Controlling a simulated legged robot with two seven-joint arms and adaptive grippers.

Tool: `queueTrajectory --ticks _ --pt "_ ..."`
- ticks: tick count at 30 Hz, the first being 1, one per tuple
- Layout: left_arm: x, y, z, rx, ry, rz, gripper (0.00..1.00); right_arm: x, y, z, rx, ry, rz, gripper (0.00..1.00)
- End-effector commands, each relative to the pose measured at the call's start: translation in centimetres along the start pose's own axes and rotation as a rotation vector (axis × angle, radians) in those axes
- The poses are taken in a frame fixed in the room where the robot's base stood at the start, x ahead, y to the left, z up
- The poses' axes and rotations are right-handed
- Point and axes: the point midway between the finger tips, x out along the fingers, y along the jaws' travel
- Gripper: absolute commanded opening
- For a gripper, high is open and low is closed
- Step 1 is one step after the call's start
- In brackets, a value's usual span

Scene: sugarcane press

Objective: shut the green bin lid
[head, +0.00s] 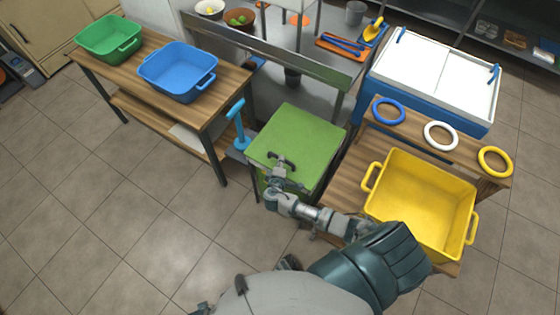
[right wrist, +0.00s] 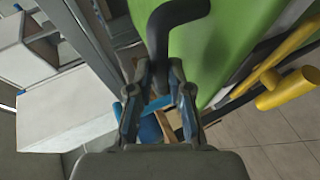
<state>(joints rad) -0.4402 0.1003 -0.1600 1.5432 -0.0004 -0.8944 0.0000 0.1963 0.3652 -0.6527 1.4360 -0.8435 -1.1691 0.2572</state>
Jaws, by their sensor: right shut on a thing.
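The green bin lid (head: 303,135) lies over the green bin (head: 268,186) in the middle of the head view; whether a gap is left under it I cannot tell. The lid's black bar handle (head: 281,158) is at its near edge. My right gripper (head: 281,174) reaches it from the near side and is shut on the handle. In the right wrist view the bent black handle (right wrist: 163,45) runs down between the fingers (right wrist: 160,88), with the green lid (right wrist: 225,40) behind it. My left gripper is not in view.
A yellow tub (head: 425,200) stands on the wooden table to the right, close to my right arm. A blue cooler (head: 430,85) is behind it. A wooden bench (head: 220,95) with a green tub (head: 108,38) and a blue tub (head: 178,70) is left. Floor in front is clear.

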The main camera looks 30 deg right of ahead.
Motion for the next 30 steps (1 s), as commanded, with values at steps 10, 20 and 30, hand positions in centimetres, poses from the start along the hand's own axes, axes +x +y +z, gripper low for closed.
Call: queueTrajectory --ticks 10,20,30 --pt "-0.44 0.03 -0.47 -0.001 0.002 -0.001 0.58 -0.02 -1.73 0.54 -0.007 -0.004 -0.024 0.00" --pt "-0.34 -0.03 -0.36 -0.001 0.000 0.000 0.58 -0.11 -1.86 0.41 -0.008 -0.001 -0.026 0.43" --pt "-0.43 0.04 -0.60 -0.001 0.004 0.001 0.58 -0.19 -1.55 0.36 -0.006 -0.003 -0.021 0.43"
